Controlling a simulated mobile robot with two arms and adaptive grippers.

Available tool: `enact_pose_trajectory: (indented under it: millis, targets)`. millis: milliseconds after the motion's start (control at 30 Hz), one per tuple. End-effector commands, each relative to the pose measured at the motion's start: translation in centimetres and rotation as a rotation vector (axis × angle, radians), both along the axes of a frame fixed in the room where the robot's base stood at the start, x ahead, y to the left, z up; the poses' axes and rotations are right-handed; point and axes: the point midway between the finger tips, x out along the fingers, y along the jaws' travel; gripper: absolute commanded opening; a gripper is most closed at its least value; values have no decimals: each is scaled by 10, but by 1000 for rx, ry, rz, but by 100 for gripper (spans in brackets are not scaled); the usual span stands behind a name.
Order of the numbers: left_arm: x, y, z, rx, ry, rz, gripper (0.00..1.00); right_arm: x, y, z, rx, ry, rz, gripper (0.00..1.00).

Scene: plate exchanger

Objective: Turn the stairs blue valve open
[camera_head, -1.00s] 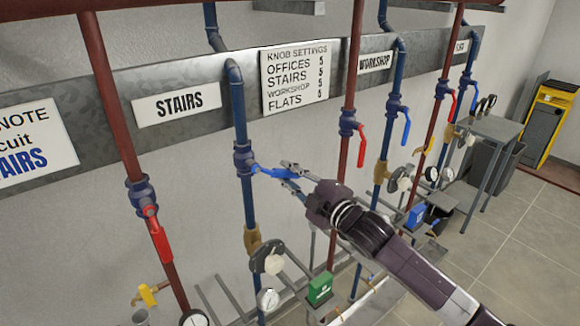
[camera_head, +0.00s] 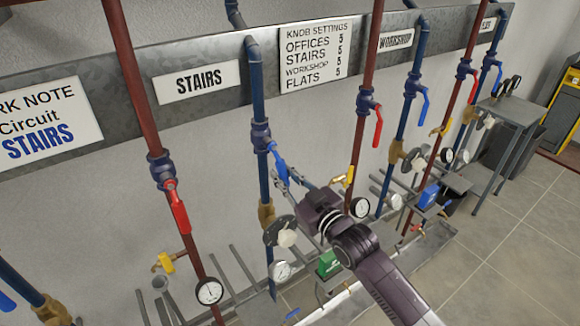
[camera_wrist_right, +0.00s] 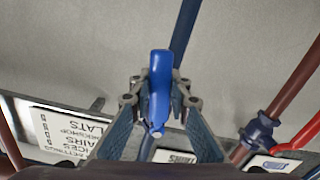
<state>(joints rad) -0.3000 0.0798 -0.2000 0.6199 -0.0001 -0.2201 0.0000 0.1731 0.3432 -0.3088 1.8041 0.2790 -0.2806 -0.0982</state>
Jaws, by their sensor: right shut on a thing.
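The stairs blue valve (camera_head: 260,137) sits on the blue pipe just right of the STAIRS sign (camera_head: 198,82). Its blue handle (camera_head: 278,158) slants down and to the right, closer to the pipe than to level. My right gripper (camera_head: 285,180) is shut on the lower end of this handle, with the arm coming from the lower right. In the right wrist view the blue handle (camera_wrist_right: 160,85) stands between the two fingers, its near end at their base. My left gripper is not in view.
A red valve handle (camera_head: 179,210) hangs on the red pipe to the left. Another red handle (camera_head: 378,127) is on the pipe to the right. A gauge (camera_head: 280,271), a black and white knob (camera_head: 284,234) and a green box (camera_head: 329,265) are below my gripper. Open floor (camera_head: 500,260) lies right.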

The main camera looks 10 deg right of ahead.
Motion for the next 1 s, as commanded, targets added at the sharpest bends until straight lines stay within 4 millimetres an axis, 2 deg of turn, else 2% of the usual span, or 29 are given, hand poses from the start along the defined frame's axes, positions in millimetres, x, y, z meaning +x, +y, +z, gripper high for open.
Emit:
enact_pose_trajectory:
  millis: [400, 967, 1000]
  targets:
    - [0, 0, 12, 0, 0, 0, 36, -6, 17, -4, 187, 74, 1, 0]
    - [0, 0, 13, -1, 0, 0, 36, -7, 20, -5, 216, 84, 2, 0]
    - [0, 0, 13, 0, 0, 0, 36, -7, 20, -5, 216, 84, 2, 19]
